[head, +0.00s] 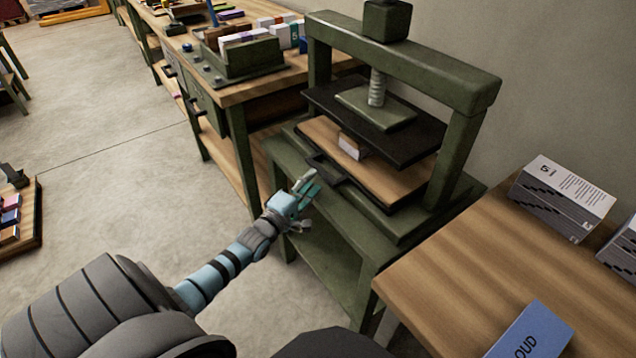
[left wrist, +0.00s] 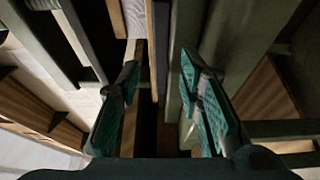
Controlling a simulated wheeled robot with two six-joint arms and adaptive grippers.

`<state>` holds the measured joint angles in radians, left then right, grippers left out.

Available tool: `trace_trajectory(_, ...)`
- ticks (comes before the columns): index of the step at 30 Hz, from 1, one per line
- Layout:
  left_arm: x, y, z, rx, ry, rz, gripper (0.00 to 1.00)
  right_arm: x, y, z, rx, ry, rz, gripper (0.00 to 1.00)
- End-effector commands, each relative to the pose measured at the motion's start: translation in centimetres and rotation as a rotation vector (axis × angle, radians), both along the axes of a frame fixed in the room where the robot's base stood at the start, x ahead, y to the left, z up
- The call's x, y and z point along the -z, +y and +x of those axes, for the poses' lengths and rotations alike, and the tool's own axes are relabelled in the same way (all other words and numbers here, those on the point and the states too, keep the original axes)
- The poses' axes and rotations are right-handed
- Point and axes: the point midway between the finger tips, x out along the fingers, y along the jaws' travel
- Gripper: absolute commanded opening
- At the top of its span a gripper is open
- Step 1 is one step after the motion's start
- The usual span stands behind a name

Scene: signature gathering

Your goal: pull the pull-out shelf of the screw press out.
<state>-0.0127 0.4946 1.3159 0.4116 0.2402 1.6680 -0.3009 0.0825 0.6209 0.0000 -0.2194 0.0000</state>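The green screw press (head: 455,140) stands on a green stand, with its screw and a dark pressing plate (head: 420,137) above the shelf. The pull-out shelf (head: 385,180) is a light wooden board with a dark handle (head: 327,171) on its front edge. A small pale block with a brown side (head: 352,146) sits on the board. My left gripper (head: 308,187) is at the front of the press, close to the handle. In the left wrist view its two teal-padded fingers (left wrist: 160,72) are spread apart. I cannot tell whether the handle lies between them. My right gripper is out of view.
A wooden workbench (head: 255,88) with a green rack of books (head: 243,58) stands behind left. The floor to the left is mostly clear.

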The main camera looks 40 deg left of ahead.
Motion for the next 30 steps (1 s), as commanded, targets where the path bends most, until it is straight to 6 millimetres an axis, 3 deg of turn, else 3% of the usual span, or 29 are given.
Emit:
trace_trajectory(1, 0.7, 0.1, 1.2, -0.001, -0.004, 0.000, 0.33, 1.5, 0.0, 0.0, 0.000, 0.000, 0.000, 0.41)
trace_trajectory(6, 0.6, 0.3, 3.6, 0.001, 0.000, 0.002, 0.33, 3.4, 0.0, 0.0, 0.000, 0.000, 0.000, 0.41)
trace_trajectory(17, 0.1, 0.4, 4.3, -0.001, 0.003, 0.001, 0.33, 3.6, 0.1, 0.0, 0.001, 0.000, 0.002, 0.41)
trace_trajectory(24, 0.2, 0.4, 4.3, 0.000, 0.003, 0.001, 0.00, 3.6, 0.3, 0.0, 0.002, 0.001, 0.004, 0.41)
trace_trajectory(30, 0.2, 0.4, 4.3, 0.000, 0.003, 0.001, 0.00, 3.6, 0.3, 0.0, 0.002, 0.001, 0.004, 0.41)
